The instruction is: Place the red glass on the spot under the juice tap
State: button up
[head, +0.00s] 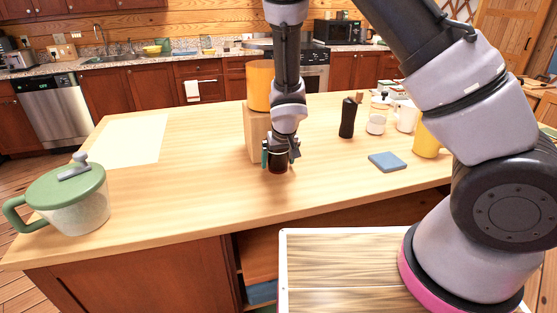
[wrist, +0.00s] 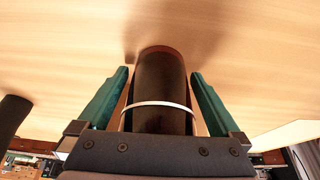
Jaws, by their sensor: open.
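The red glass (head: 277,168) looks dark red and stands upright on the wooden counter, in front of the juice dispenser. My gripper (head: 279,157) is down around it, pointing downward. In the wrist view the glass (wrist: 160,80) is a dark cylinder with a pale ring, between my two teal fingers, with a gap on each side. My gripper is open. The dispenser has an orange container (head: 260,84) on a wooden stand (head: 256,130). The tap and the spot under it are hidden behind my arm and gripper.
A dark mill (head: 347,119), a white-bodied jar (head: 376,123), a white mug (head: 406,117), a yellow mug (head: 426,140) and a blue tile (head: 387,161) are on the right. A green-lidded pot (head: 70,205) stands front left. The counter between pot and glass is clear.

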jog(key=shift+r, duration=0.1)
jog(key=shift+r, duration=0.3)
jog(key=v, duration=1.2)
jog(key=s+d+r+m+t+h, duration=0.15)
jog(key=d+r+m, duration=0.35)
jog(key=d+r, duration=1.15)
jog(key=s+d+r+m+y, duration=0.1)
jog(key=s+d+r, duration=0.2)
jog(key=s+r, duration=0.2)
jog(key=s+d+r+m+t+y, duration=0.1)
jog(key=s+d+r, duration=0.3)
jog(key=s, duration=0.4)
jog(key=shift+s+r, duration=0.4)
jog(key=shift+r, duration=0.15)
